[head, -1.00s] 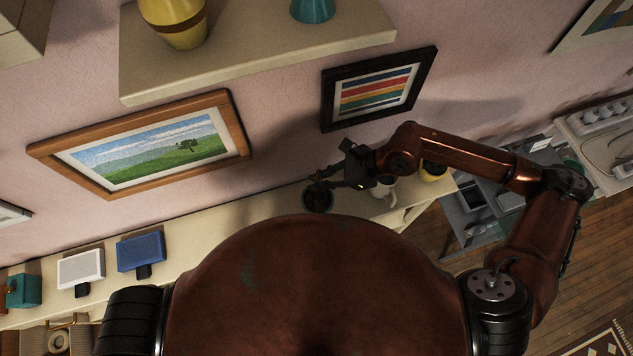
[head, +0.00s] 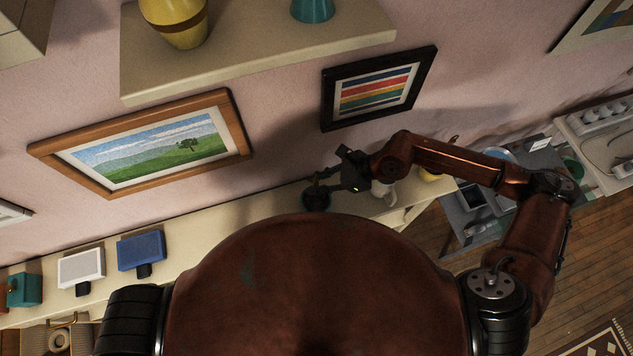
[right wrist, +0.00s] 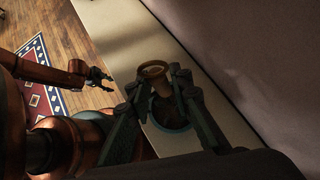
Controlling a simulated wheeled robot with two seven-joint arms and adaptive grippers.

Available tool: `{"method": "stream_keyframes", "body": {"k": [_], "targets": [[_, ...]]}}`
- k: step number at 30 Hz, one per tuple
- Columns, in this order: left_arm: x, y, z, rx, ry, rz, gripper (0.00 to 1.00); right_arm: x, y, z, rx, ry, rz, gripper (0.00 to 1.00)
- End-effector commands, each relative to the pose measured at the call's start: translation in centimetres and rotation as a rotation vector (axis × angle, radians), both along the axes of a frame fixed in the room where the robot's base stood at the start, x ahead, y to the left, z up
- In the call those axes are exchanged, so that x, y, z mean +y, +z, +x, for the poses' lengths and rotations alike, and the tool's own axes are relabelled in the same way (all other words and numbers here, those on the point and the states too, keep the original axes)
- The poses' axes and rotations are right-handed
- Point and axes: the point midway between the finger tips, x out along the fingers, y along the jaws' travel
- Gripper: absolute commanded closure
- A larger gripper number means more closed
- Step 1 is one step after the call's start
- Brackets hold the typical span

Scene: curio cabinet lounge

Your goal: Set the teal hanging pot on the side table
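A dark pot with a teal rim (head: 316,200), probably the teal hanging pot, stands on the long cream ledge (head: 215,225); it also shows in the right wrist view (right wrist: 171,118). A brown upright piece (right wrist: 154,69) shows beside its opening; I cannot tell whether it belongs to the pot. My right gripper (head: 334,172) is at the pot, its fingers apart on either side of the brown piece. My left gripper (right wrist: 102,80) shows in the right wrist view, jaws apart and empty, away from the pot. I cannot tell for certain which surface is the side table.
A white mug (head: 387,192) and a yellow item (head: 431,175) stand close right of the gripper. A blue block on a stand (head: 141,251) is farther left. A grey shelved unit (head: 462,220) stands at right.

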Motion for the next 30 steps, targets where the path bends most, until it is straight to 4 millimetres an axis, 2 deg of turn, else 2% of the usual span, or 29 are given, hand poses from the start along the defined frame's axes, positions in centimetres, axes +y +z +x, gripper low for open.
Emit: {"method": "stream_keyframes", "body": {"k": [3,14,19,30], "targets": [[0.0,0.0,0.0,-0.001,0.0,0.0,0.6,0.0,0.0,0.0,0.0,0.0,0.0,0.71],[0.0,0.4,0.1,-0.002,0.0,0.0,0.6,0.0,0.4,0.0,0.0,0.0,0.0,0.71],[0.0,-0.3,0.1,-0.002,0.0,0.0,0.6,-1.9,1.8,0.0,-0.001,-0.003,-0.001,0.71],[0.0,-1.3,0.0,0.0,0.0,-0.001,0.6,-7.2,6.9,-0.5,0.0,-0.003,-0.001,0.71]]}}
